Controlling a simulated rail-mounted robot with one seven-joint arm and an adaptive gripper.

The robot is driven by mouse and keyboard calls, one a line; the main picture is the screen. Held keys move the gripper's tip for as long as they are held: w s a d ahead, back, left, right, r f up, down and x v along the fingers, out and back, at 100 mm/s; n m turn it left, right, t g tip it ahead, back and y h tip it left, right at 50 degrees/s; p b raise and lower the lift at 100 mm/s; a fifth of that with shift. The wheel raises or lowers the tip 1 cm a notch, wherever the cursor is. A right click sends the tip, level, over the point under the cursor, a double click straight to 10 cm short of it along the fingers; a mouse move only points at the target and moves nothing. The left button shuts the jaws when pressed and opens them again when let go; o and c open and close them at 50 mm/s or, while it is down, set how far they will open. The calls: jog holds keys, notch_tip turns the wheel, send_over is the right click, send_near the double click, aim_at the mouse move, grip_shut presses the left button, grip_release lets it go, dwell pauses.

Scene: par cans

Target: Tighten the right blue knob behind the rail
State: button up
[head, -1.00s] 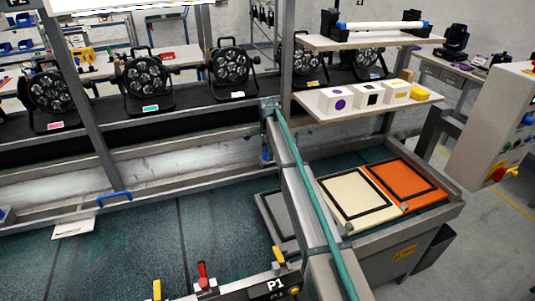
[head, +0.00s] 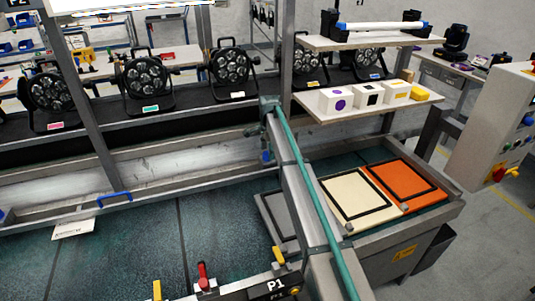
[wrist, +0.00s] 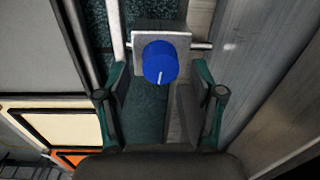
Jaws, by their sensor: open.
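In the wrist view a blue round knob (wrist: 160,62) with a white pointer line sits on a pale square plate (wrist: 182,22), which has a thin rod across it. My gripper (wrist: 159,82) is open, with one dark green finger on the left and one on the right of the knob. A gap shows between the knob and each finger, and I see no contact. In the head view a small blue part (head: 267,156) shows by the far end of a grey and teal beam (head: 300,185); I cannot tell if it is the same knob. I cannot make out my gripper there.
A grey metal surface (wrist: 250,60) runs close to the right finger in the wrist view. In the head view a cream panel (head: 357,190) and an orange panel (head: 405,183) lie right of the beam. A blue handle (head: 114,197) is at left. Several par cans stand behind.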

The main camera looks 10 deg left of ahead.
notch_tip(320, 180, up, 10)
jog(key=shift+s+d+r, duration=0.15)
jog(key=shift+s+r, duration=0.05)
jog(key=shift+s, duration=0.1)
